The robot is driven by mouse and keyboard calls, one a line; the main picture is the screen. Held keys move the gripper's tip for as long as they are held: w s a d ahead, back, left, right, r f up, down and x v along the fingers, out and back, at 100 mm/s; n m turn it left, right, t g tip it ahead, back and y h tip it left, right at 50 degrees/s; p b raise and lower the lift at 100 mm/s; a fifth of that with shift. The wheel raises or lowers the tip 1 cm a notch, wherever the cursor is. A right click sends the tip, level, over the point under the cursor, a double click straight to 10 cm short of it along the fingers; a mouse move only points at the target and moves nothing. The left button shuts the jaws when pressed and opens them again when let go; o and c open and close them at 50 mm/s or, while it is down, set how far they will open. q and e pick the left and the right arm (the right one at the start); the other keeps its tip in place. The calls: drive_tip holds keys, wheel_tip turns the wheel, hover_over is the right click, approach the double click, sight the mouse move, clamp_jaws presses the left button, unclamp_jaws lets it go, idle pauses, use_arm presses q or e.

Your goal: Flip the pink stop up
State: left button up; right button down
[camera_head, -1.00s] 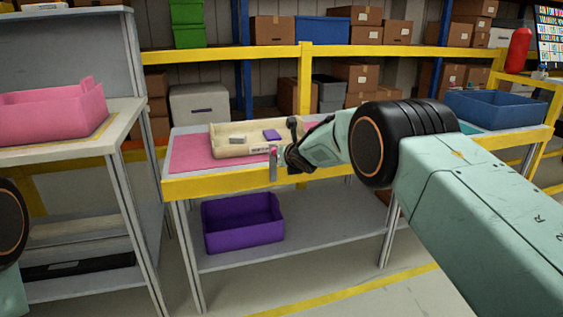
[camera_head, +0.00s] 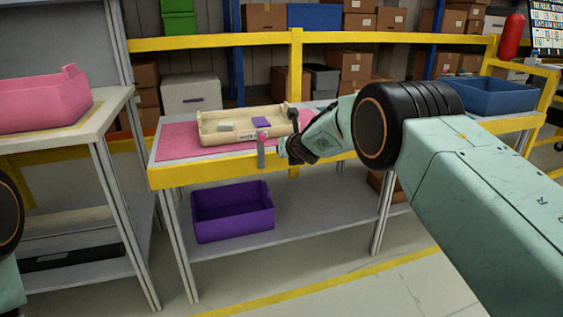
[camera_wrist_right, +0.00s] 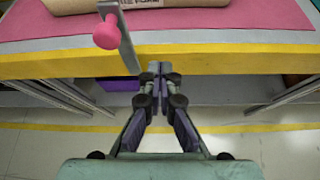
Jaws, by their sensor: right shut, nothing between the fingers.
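The pink stop is a pink knob (camera_head: 262,138) on a flat grey bar (camera_head: 261,157) at the front yellow edge of the table. In the right wrist view the knob (camera_wrist_right: 106,33) sits on the left side of the bar (camera_wrist_right: 125,50), at the upper left. The bar's lower end overlaps the yellow edge. My right gripper (camera_head: 284,149) is just right of the bar in the head view, apart from it. In the wrist view its fingertips (camera_wrist_right: 159,72) are together and empty, below and right of the bar. My left gripper is out of view.
A cream tray (camera_head: 213,140) with a grey and a purple block stands on a pink mat (camera_head: 172,147) behind the stop. A dark upright part (camera_head: 293,117) is at its right end. A purple bin (camera_head: 233,220) sits on the lower shelf. Space before the table is clear.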

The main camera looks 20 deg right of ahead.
drive_tip(key=s+a+r+b, duration=0.1)
drive_tip(key=s+a, duration=0.3)
drive_tip(key=s, duration=0.4)
drive_tip(key=shift+s+r, duration=0.4)
drive_tip(key=shift+r, duration=0.05)
